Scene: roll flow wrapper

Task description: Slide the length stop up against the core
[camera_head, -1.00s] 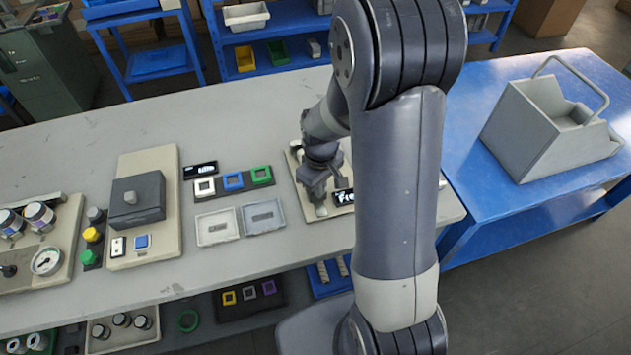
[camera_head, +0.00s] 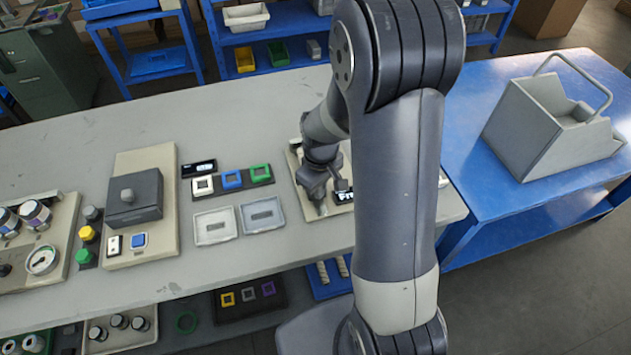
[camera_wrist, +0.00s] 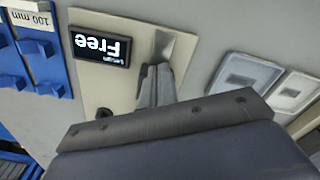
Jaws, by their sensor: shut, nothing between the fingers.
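My gripper (camera_wrist: 157,72) is shut and empty over a beige board (camera_wrist: 122,92) in the wrist view. A shiny grey metal piece (camera_wrist: 176,46) shows just beyond the fingertips; I cannot tell whether it is the length stop or whether the fingers touch it. A black display (camera_wrist: 100,47) beside the fingers reads "Free". In the head view my gripper (camera_head: 319,207) is low over the same board (camera_head: 296,158), with the display (camera_head: 343,197) just to its right. My arm hides much of the board there. I cannot make out the core in either view.
Two shallow grey trays (camera_head: 214,227) lie left of the board. A rack with white, blue and green square pieces (camera_head: 232,179) is behind them. A grey bin (camera_head: 548,125) stands on the blue table (camera_head: 480,205) to the right. The rear bench top (camera_head: 240,120) is clear.

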